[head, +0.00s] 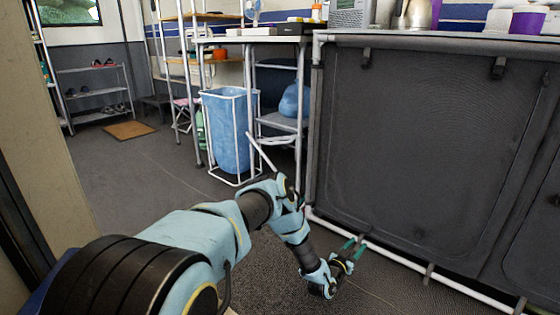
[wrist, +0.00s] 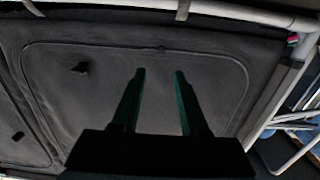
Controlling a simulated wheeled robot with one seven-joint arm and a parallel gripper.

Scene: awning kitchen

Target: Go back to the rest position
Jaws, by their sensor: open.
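My gripper (head: 354,244) is low near the floor, in front of the lower edge of the dark fabric cabinet front (head: 425,150). In the wrist view, the two green fingers of my gripper (wrist: 159,75) stand apart with nothing between them. The fabric panel (wrist: 215,80) fills most of the wrist view behind the fingers. My arm reaches forward and down from the lower left of the head view. Whether the fingertips touch the cabinet or its frame, I cannot tell.
The cabinet's white bottom rail (head: 420,272) runs along the floor. A blue bag in a white stand (head: 232,135) is beyond it. A beige wall panel (head: 45,130) is close on the left. Grey floor (head: 140,170) lies open between them, toward a brown mat (head: 129,130) and shoe rack (head: 97,92).

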